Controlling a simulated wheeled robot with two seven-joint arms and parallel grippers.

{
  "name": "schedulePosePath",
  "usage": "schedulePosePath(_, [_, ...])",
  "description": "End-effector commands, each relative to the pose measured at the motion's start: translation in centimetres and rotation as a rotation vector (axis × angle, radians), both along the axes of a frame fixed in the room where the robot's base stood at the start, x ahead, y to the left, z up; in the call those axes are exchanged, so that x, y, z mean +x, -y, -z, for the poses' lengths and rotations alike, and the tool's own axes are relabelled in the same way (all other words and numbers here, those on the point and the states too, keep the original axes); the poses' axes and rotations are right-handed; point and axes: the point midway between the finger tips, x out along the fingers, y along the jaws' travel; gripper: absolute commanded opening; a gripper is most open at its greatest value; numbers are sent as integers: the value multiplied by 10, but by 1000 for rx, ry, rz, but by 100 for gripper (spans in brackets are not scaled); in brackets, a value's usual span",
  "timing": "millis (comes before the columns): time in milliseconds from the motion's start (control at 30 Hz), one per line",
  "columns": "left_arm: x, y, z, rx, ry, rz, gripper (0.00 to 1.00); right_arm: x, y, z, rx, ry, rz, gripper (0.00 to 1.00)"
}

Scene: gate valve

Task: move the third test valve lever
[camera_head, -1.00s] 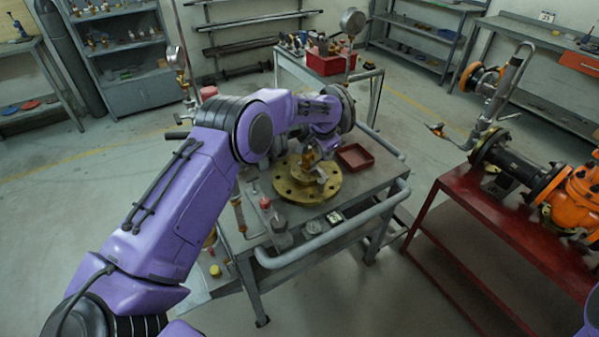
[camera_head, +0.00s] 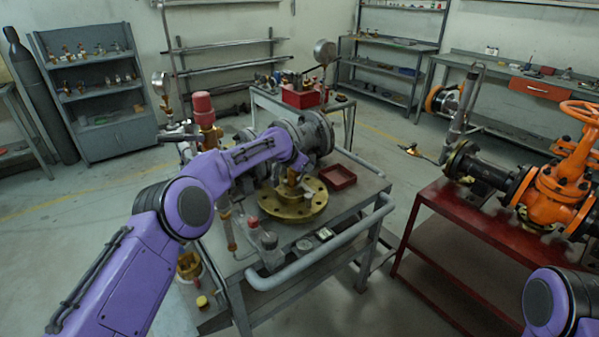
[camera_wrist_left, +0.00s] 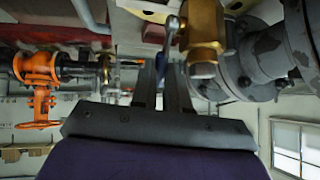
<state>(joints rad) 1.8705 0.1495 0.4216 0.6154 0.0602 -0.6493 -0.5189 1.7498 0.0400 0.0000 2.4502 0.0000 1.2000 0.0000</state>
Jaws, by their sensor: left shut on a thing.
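A bright metal part of the lever runs up from the handle beside a brass valve body (camera_wrist_left: 204,32). In the head view my left arm reaches over the grey bench, and the gripper is mostly hidden by the wrist and the valve parts. A round brass flange (camera_head: 292,205) lies on the bench below it. My right gripper is outside the frames; only a purple part of my right arm shows at the lower right.
A small red tray (camera_head: 338,178) sits on the bench beside the flange. A grey rail (camera_head: 330,243) runs along the bench front. A pipe with a red cap (camera_head: 204,105) stands close behind my left arm. An orange gate valve (camera_head: 555,180) is on a red table at right.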

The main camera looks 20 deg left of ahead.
Motion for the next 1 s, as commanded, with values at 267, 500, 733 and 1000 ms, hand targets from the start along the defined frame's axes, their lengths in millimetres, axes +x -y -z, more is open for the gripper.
schedulePosePath(267, [1,-1,-1,-8,5,-3,0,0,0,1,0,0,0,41])
schedulePosePath(500, [0,-3,-1,-6,4,-4,41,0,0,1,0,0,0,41])
schedulePosePath(733, [1,-3,-1,-5,5,-4,41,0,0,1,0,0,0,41])
schedulePosePath(1000, [1,-2,-1,-4,5,-3,41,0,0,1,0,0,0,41])
